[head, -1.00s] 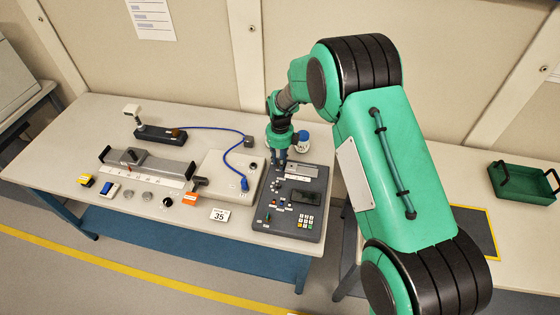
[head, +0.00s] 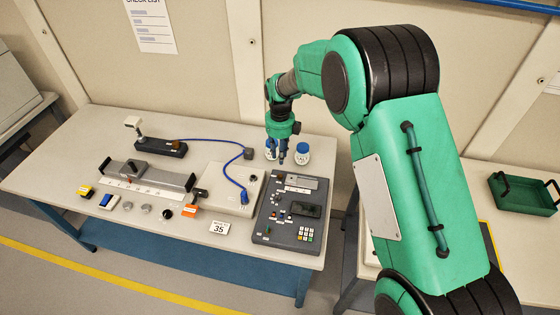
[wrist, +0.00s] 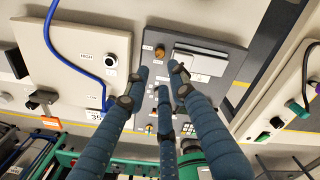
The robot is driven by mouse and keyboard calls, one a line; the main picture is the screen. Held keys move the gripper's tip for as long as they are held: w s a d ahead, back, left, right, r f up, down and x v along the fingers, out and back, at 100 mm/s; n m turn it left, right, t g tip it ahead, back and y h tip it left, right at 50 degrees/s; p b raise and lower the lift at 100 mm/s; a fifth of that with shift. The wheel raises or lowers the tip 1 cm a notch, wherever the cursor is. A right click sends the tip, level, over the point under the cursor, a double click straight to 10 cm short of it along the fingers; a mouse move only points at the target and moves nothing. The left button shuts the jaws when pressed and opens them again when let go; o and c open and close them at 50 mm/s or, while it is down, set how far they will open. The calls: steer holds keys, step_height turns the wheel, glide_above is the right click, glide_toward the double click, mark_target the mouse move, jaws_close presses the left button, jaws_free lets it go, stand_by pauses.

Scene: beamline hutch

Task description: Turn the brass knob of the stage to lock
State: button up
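A round brass-coloured knob (wrist: 160,51) shows in the wrist view on the dark control panel (wrist: 225,66), not on the stage. My gripper (head: 284,158) is above the far edge of that panel, well right of the stage. In the wrist view its fingers (wrist: 158,82) are spread, with nothing between them.
Two white jars with blue lids, one partly hidden (head: 302,151), stand behind the panel near my gripper. A pale box (head: 222,185) with a blue cable lies between stage and panel. A black device (head: 161,147) is behind the stage. Small knobs and blocks line the stage's front.

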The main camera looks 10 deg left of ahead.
mark_target(280, 175)
steer(key=shift+r, duration=0.45)
steer(key=n, duration=0.8)
steer(key=r+n, duration=0.1)
steer(key=n, duration=0.8)
steer(key=n+b, duration=0.1)
steer(key=n, duration=0.7)
steer(key=shift+r+n, duration=0.4)
steer(key=shift+f, duration=0.1)
step_height(280, 175, down, 14)
steer(key=shift+r+b, duration=0.15)
steer(key=shift+b, duration=0.95)
steer(key=shift+c, duration=0.3)
jaws_close()
